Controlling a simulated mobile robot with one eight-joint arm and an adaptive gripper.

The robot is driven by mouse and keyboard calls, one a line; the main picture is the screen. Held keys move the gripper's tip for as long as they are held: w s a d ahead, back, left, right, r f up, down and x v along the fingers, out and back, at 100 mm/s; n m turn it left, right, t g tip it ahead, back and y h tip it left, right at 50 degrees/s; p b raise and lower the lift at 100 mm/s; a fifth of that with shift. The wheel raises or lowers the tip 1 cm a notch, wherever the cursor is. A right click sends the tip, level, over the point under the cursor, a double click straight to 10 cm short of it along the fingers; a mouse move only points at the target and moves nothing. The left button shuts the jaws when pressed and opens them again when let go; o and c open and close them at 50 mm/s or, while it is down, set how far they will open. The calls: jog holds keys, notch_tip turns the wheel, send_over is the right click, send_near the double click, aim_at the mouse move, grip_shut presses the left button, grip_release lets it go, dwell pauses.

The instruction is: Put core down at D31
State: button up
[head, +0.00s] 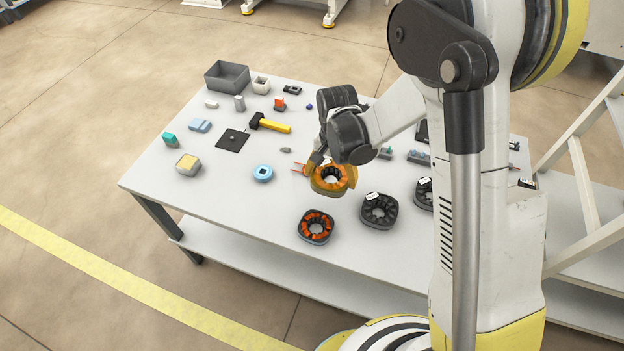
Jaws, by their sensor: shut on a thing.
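My gripper (319,163) reaches down over the middle of the table and is shut on the left rim of a ring-shaped core (347,186). This core has a yellow-orange body with orange windings around its open centre. I cannot tell whether its underside touches the table or hangs slightly above it. A second, dark core with orange windings (316,238) sits at the front edge side of the table. A dark core with a white tag (379,223) sits to its right. Another tagged dark core (422,200) is partly hidden by my arm. No readable D31 mark shows.
The white table (215,197) holds a blue round part (262,174), a yellow-topped block (188,165), a black plate (232,139), a yellow-handled hammer (271,125) and a grey bin (227,77). The table's front left is clear. My arm hides much of the right side.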

jog(key=b, duration=0.2)
send_over(301, 196)
notch_tip(301, 196, down, 5)
jog(key=shift+w+f, duration=0.1)
jog(key=shift+f+b, duration=1.05)
jog(key=shift+f, duration=0.9)
jog(key=shift+f, duration=0.2)
jog(key=o, duration=1.1)
jog(key=shift+o, duration=0.2)
jog(key=shift+r, duration=0.1)
notch_tip(301, 196, up, 12)
jog(key=p, duration=0.4)
jog(key=shift+r+p, duration=0.15)
jog(key=shift+p, duration=0.15)
